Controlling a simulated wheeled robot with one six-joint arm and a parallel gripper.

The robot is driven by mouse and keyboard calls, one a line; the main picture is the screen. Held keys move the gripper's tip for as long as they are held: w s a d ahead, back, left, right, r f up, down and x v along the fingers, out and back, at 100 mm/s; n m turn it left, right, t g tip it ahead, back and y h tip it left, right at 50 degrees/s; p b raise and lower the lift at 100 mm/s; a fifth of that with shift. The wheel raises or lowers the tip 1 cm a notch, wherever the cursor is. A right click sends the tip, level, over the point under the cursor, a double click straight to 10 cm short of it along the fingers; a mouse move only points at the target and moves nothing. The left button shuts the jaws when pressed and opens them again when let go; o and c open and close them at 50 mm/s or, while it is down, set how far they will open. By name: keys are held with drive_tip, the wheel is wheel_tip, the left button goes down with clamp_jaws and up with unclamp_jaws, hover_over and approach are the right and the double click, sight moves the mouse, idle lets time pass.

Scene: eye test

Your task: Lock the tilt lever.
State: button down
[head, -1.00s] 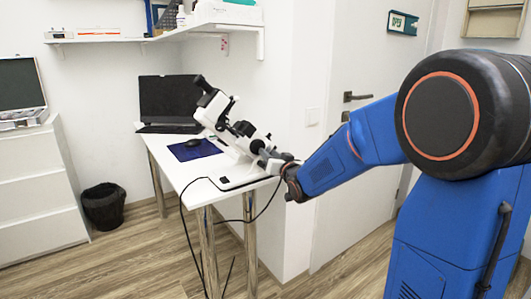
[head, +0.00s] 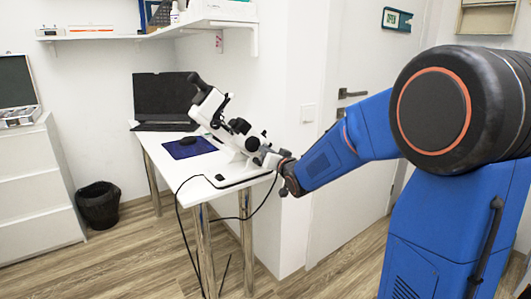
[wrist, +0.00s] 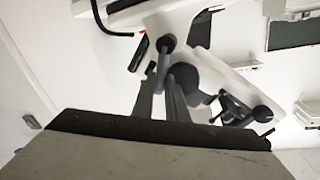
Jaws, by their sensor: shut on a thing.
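The white instrument (head: 228,128) with black eyepieces and round black knobs stands on the white table (head: 200,188), its upper part leaning. My gripper (head: 270,158) is at the instrument's lower right side in the head view, small and partly merged with it. In the wrist view, my gripper's two dark fingers (wrist: 163,88) reach up to a dark lever with a round end (wrist: 167,43), which looks like the tilt lever. They are shut on it. A big black knob (wrist: 183,77) sits right beside the fingers. The lever's base and its exact contact are hidden.
A black cable (head: 178,207) hangs off the table's front.

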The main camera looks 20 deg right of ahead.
drive_tip(key=shift+w+d+f+m+g+y, duration=0.15)
drive_tip(key=shift+d+f+m+g+y, duration=0.3)
drive_tip(key=shift+m, duration=1.1)
drive_tip(key=shift+w+d+f+m+g+y, duration=0.15)
drive_tip(key=shift+d+f+m, duration=0.5)
drive_tip(key=shift+m, duration=0.85)
drive_tip(key=shift+w+d+f+m+g+y, duration=0.2)
drive_tip(key=shift+d+f+m+g, duration=0.3)
drive_tip(key=shift+m, duration=1.05)
drive_tip(key=shift+f, duration=0.2)
drive_tip(key=c, duration=1.8)
unclamp_jaws()
drive_tip(key=shift+o, duration=0.2)
drive_tip(key=v, duration=1.7)
drive_tip(key=shift+s, duration=0.25)
